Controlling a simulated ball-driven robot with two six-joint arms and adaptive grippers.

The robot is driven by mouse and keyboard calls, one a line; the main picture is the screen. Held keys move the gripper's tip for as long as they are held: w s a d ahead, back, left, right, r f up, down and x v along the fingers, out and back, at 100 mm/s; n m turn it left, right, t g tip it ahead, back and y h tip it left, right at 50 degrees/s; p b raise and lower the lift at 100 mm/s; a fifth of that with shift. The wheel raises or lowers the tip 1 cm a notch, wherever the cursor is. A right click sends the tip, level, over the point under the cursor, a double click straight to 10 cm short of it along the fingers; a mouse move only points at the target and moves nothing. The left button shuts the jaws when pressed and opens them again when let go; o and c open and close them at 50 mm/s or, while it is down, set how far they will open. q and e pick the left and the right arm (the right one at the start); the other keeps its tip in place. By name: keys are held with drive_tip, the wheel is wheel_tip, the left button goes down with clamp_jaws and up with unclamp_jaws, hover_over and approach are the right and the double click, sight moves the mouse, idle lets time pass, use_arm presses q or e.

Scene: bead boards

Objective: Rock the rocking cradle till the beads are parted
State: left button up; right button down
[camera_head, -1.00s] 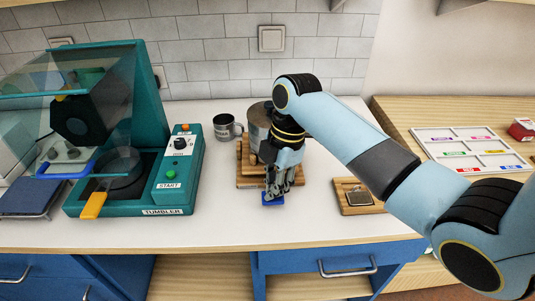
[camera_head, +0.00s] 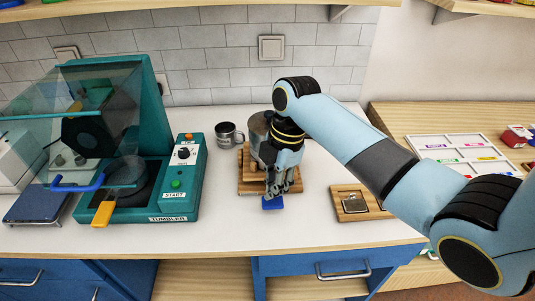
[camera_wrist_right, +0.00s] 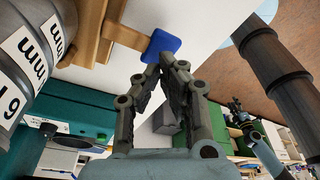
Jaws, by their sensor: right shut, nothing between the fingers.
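The rocking cradle has a wooden frame (camera_head: 247,178) and carries a grey metal drum (camera_head: 258,128). In the right wrist view the drum (camera_wrist_right: 25,55) shows labels with "mm" on them. A blue tab (camera_head: 271,203) sticks out at the cradle's front; it also shows in the wrist view (camera_wrist_right: 163,44). My right gripper (camera_head: 274,194) is shut and empty, fingers pointing down at the tab. Its fingertips (camera_wrist_right: 163,62) are at the tab's edge; I cannot tell whether they touch. My left gripper (camera_wrist_right: 237,106) seems to show small and dark in the wrist view. The beads are hidden.
A teal tumbler (camera_head: 188,150) with a clear lid stands left. A grey mug (camera_head: 228,134) stands behind, left of the cradle. A wooden board (camera_head: 344,213) with a metal plate lies to the right. A white sorting tray (camera_head: 437,142) is on the side table.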

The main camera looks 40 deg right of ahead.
sight(273, 200)
drive_tip(key=shift+f, duration=0.1)
drive_tip(key=shift+f+b, duration=1.45)
drive_tip(key=shift+f, duration=0.75)
wheel_tip(273, 200, up, 5)
drive_tip(key=p, duration=0.5)
drive_tip(key=shift+f, duration=0.15)
drive_tip(key=shift+f, duration=0.2)
drive_tip(key=shift+f+b, duration=1.45)
drive_tip(key=shift+f, duration=0.8)
wheel_tip(273, 200, up, 3)
drive_tip(key=p, duration=0.3)
drive_tip(key=shift+r, duration=0.95)
